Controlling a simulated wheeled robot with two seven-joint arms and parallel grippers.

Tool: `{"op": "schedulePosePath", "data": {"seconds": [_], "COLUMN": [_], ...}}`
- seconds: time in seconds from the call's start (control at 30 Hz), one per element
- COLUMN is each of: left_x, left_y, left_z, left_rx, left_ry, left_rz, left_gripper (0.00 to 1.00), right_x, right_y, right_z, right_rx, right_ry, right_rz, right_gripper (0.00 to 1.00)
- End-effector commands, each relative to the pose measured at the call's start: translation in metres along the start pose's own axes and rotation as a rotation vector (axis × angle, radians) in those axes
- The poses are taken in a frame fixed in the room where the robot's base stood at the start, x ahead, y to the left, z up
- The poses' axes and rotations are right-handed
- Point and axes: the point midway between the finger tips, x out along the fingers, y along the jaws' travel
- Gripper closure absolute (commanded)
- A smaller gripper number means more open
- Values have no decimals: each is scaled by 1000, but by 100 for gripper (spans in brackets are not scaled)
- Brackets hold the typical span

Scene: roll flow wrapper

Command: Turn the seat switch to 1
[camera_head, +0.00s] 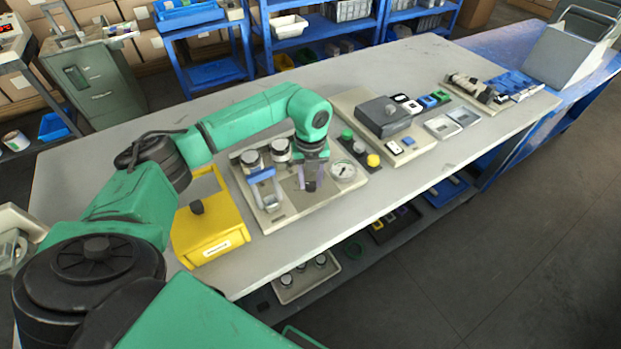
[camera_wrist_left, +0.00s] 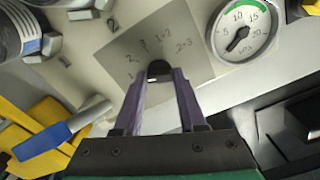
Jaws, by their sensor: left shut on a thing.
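The seat switch is a small black knob (camera_wrist_left: 159,68) on a grey square plate (camera_wrist_left: 190,40) in the left wrist view. Marks 1, 2, 3, 1+2 and 2+3 are printed in an arc around it. My left gripper (camera_wrist_left: 158,76) has its two purple fingers closed on the knob from both sides. I cannot tell clearly which mark the knob points at. In the head view my left gripper (camera_head: 309,182) reaches down onto the beige panel (camera_head: 272,217), and the knob is mostly hidden by the fingers. My right gripper is not in view.
A round gauge (camera_head: 343,170) sits close right of the gripper. A blue lever (camera_head: 263,175) and metal cylinders (camera_head: 251,160) stand to its left. A yellow box (camera_head: 207,230) is further left. A strip with green, grey and yellow buttons (camera_head: 373,160) lies right.

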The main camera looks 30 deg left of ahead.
Motion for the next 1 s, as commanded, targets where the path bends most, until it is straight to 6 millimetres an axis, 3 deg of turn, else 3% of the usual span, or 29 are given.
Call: {"op": "schedulePosePath", "data": {"seconds": [0.73, 0.77, 0.8, 1.0], "left_x": [-4, -4, -4, -2], "left_y": [-1, -1, -1, 0], "left_z": [4, 4, 4, 2], "left_rx": [-100, -100, -100, -98], "left_ry": [-11, -11, -10, -6], "left_rz": [-8, -8, -8, -4], "left_gripper": [100, 49, 33, 30], "right_x": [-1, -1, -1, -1], "right_y": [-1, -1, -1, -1], "right_z": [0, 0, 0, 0], "right_rx": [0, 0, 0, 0], "right_ry": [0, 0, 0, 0], "right_rz": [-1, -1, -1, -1], "right_gripper": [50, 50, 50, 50]}}
